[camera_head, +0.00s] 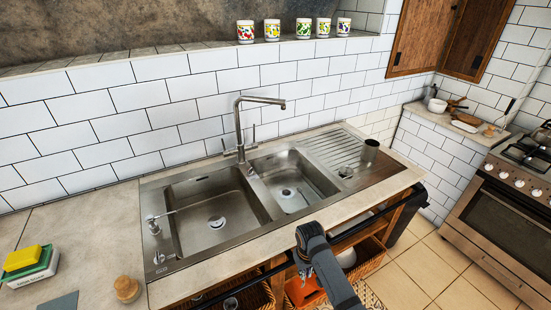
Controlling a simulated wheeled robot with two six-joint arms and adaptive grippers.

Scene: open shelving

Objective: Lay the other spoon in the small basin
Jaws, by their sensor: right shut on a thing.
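The small basin (319,183) is the right-hand bowl of the steel sink, beside the large basin (190,222). My left gripper is not in view.
A tall faucet (239,130) stands behind the basins. A dark metal cup (370,151) stands by the ribbed drainboard (338,146). A yellow-and-green sponge stack (27,262) and a wooden-knobbed item (127,289) are on the left counter. Baskets sit under the counter.

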